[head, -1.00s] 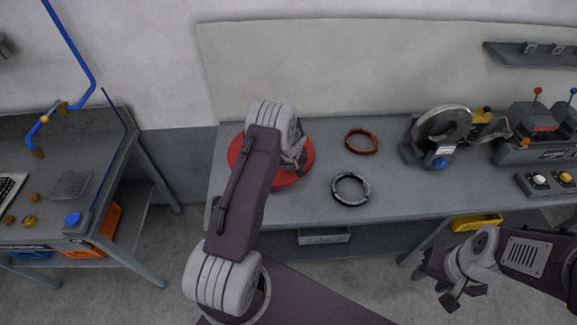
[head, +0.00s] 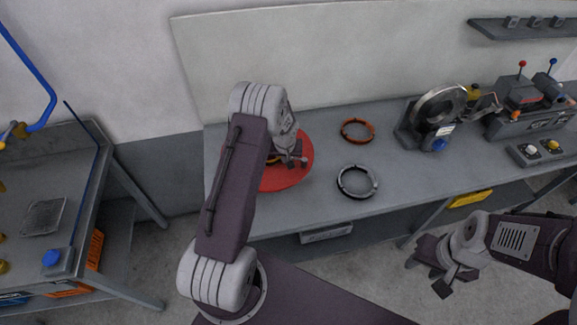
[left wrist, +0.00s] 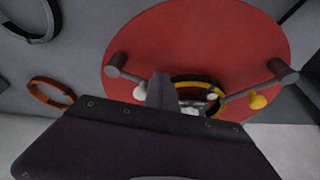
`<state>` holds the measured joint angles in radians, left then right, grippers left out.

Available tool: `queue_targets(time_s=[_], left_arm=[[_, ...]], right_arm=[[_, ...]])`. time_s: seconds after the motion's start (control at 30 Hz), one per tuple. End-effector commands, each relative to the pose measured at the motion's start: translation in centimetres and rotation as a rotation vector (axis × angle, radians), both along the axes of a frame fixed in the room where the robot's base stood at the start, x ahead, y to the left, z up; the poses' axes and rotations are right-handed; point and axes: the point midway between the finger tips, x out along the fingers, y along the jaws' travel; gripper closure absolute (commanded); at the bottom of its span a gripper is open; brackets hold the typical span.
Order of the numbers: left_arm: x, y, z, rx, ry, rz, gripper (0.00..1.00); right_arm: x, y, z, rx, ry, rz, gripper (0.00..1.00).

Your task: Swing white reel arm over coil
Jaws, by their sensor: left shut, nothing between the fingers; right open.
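The red round plate (left wrist: 205,40) of the reel lies on the bench; it also shows in the head view (head: 297,178), partly behind my left arm. A coil with a yellow and dark rim (left wrist: 222,98) sits at its middle. The white-knobbed reel arm (left wrist: 139,93) is left of the coil in the left wrist view, by a grey peg. A yellow-knobbed arm (left wrist: 258,101) reaches to the right of the coil. My left gripper (head: 297,160) is shut and empty, low over the plate. Whether it touches the white arm is unclear. My right gripper (head: 440,280) is open and empty, in front of the bench.
A copper ring (head: 358,131) and a grey ring (head: 357,182) lie on the bench right of the plate. A machine with a metal ring (head: 438,106) and a control box (head: 530,120) stand further right. Another table (head: 80,160) is at left.

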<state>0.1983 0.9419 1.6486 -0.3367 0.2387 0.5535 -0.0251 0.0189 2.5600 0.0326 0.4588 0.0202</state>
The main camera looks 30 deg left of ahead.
Motion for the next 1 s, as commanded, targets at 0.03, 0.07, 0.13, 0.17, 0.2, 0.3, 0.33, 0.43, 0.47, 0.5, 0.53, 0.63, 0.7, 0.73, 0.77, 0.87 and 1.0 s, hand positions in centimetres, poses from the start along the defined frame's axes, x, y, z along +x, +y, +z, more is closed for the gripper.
queue_targets(time_s=[0.03, 0.07, 0.13, 0.17, 0.2, 0.3, 0.33, 0.43, 0.47, 0.5, 0.53, 0.63, 0.7, 0.73, 0.77, 0.87, 1.0], left_arm=[[0.3, 0.1, -0.1, -0.001, -0.003, 0.003, 1.0], [0.4, 0.2, -0.1, -0.001, -0.002, 0.002, 1.0], [0.6, 0.3, -0.1, -0.001, -0.002, 0.002, 1.0], [0.7, 0.4, -0.1, -0.001, -0.002, 0.002, 1.0], [0.8, 0.5, -0.1, 0.0, -0.002, 0.001, 1.0], [1.1, 0.6, -0.1, -0.001, -0.002, 0.002, 1.0], [1.1, 0.6, -0.1, -0.001, -0.002, 0.002, 1.0], [1.3, 0.7, 0.0, 0.0, -0.001, 0.001, 1.0], [1.3, 0.7, 0.0, 0.0, -0.001, 0.001, 1.0], [1.4, 0.7, 0.0, 0.001, -0.002, 0.001, 1.0], [1.4, 0.7, 0.0, 0.0, -0.002, 0.001, 1.0], [1.5, 0.8, 0.0, 0.0, -0.003, 0.001, 1.0], [1.5, 0.8, 0.1, 0.0, -0.003, 0.001, 1.0], [1.6, 0.8, 0.1, 0.0, -0.003, 0.001, 1.0], [1.6, 0.7, 0.1, 0.001, -0.004, 0.001, 1.0], [1.6, 0.7, 0.1, 0.0, -0.005, 0.0, 1.0], [1.6, 0.8, 0.1, 0.0, -0.005, 0.0, 1.0]], right_arm=[[0.0, 0.0, -0.2, 0.0, 0.0, 0.0, 0.57], [0.0, 0.0, -0.3, 0.0, 0.0, 0.0, 0.57], [0.0, 0.0, -0.5, 0.0, 0.0, 0.0, 0.57], [0.0, 0.0, -0.5, 0.0, 0.0, 0.0, 0.57], [0.0, 0.0, -0.6, 0.0, 0.0, 0.0, 0.57], [0.0, 0.0, -0.8, 0.0, 0.0, 0.0, 0.57], [0.0, 0.0, -0.8, 0.0, 0.0, 0.0, 0.57], [0.0, 0.0, -0.9, 0.0, 0.0, 0.0, 0.57], [0.0, 0.0, -1.0, 0.0, 0.0, 0.0, 0.57], [0.0, 0.0, -1.0, 0.0, 0.0, 0.0, 0.57], [0.0, 0.0, -1.0, 0.0, 0.0, 0.0, 0.57], [0.0, 0.0, -1.0, 0.0, 0.0, 0.0, 0.57], [0.0, 0.0, -1.0, 0.0, 0.0, 0.0, 0.57], [0.0, 0.0, -1.0, 0.0, 0.0, 0.0, 0.57], [0.0, 0.0, -1.0, 0.0, 0.0, 0.0, 0.57], [0.0, 0.0, -1.0, 0.0, 0.0, 0.0, 0.57], [0.0, 0.0, -1.0, 0.0, 0.0, 0.0, 0.57]])
